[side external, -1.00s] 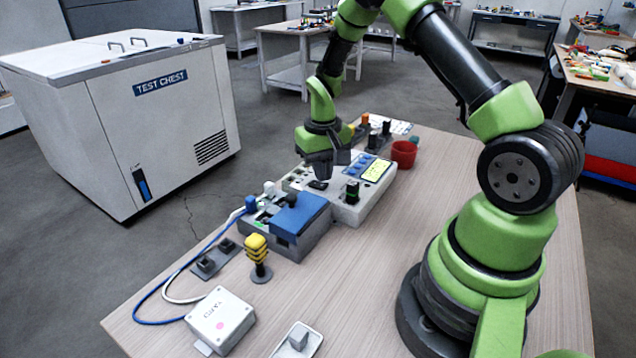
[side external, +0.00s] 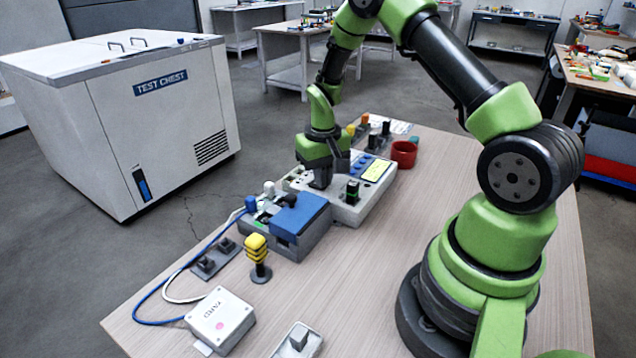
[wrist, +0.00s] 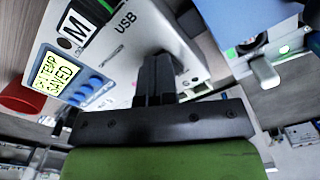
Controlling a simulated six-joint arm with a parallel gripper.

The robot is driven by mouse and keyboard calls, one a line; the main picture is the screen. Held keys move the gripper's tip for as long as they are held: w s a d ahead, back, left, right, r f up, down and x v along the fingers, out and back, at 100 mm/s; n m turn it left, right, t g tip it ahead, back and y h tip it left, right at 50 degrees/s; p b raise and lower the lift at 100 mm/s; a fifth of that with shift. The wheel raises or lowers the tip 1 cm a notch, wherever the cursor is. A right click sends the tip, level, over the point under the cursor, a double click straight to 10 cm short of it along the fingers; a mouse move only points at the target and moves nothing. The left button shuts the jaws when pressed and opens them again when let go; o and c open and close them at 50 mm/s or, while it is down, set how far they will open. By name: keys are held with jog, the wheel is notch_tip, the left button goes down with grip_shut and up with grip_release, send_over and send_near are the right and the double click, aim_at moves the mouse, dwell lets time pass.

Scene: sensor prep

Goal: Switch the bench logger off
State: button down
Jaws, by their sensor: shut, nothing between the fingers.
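The bench logger is a white box (side external: 347,210) on the wooden table, with a lit yellow display (side external: 376,170) and blue buttons. In the wrist view the display (wrist: 57,77) shows "TEMP" and "SAVED", beside the blue buttons (wrist: 95,85). My gripper (side external: 320,185) is shut and empty, pointing down at the logger's left part. Its fingertips (wrist: 155,62) are at or just above the top face; I cannot tell whether they touch. They hide the spot beneath them.
A grey box with a blue lid (side external: 300,213) stands close left of the logger. A red cup (side external: 404,154) is behind it at right.

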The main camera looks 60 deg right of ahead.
jog(key=shift+r, duration=3.4)
jog(key=shift+a+r, duration=0.1)
jog(key=shift+r, duration=0.1)
jog(key=s+a+r+t, duration=0.25)
jog(key=a+r, duration=0.25)
jog(key=r, duration=0.3)
jog(key=s+a+r+t, duration=0.1)
jog(key=s+a+r, duration=0.25)
jog(key=r, duration=0.35)
jog(key=s+a+r+n+t+y, duration=0.2)
jog(key=s+a, duration=0.4)
jog(key=s, duration=0.4)
jog(key=shift+s+a+r+t, duration=0.4)
jog(key=shift+r+t, duration=0.45)
jog(key=shift+r, duration=0.05)
